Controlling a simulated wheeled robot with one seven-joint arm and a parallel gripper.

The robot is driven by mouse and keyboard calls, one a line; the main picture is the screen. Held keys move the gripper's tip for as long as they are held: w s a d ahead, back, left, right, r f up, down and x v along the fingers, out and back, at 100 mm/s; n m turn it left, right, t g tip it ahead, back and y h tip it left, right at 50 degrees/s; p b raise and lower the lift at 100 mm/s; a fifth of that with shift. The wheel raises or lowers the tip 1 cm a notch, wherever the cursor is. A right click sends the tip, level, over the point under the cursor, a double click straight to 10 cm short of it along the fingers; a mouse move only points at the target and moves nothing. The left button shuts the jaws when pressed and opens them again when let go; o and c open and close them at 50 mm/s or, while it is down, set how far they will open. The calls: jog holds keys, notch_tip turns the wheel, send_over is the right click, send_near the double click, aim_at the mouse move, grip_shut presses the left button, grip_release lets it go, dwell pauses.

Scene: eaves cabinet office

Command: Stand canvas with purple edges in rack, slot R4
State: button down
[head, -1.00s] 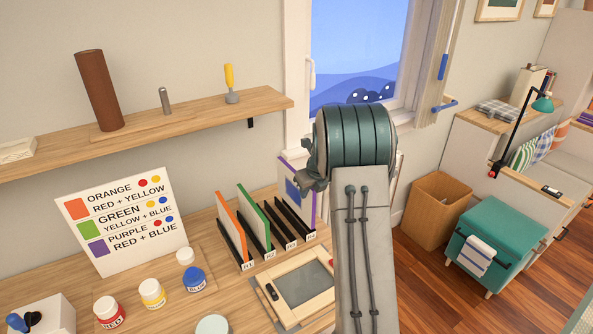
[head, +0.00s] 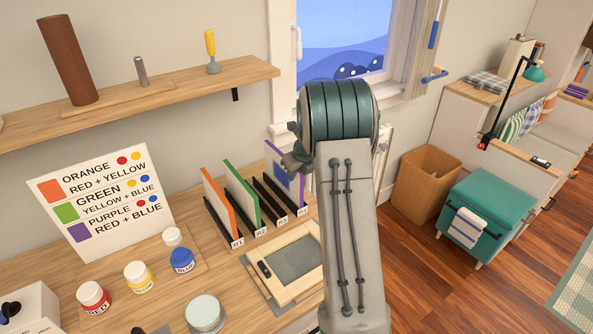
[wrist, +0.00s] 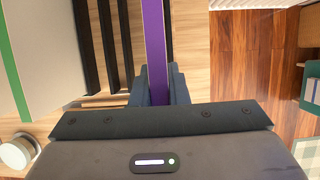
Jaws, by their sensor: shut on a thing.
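The canvas with purple edges (head: 270,155) stands upright at the right end of the black rack (head: 267,199), by slot R4, roughly parallel to the other canvases. My gripper (wrist: 157,88) is shut on it; in the wrist view, its purple edge (wrist: 154,45) runs between the fingers. In the head view, my arm hides part of the gripper. I cannot tell whether the canvas's lower edge is inside R4 or above it. An orange-edged canvas (head: 218,203) stands in R1 and a green-edged canvas (head: 242,195) in R2. R3 looks empty.
A wooden frame (head: 290,260) lies in front of the rack. Red (head: 94,298), yellow (head: 139,278) and blue (head: 183,261) paint jars and a colour chart (head: 105,200) are left of it. The window wall is close behind; a shelf (head: 150,105) hangs above.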

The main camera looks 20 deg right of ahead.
jog(key=shift+f, duration=0.7)
jog(key=c, duration=1.3)
grip_release()
jog(key=shift+r, duration=0.1)
jog(key=b+v, duration=0.1)
jog(key=v, duration=1.2)
jog(key=shift+r+b, duration=0.3)
jog(key=shift+r, duration=0.05)
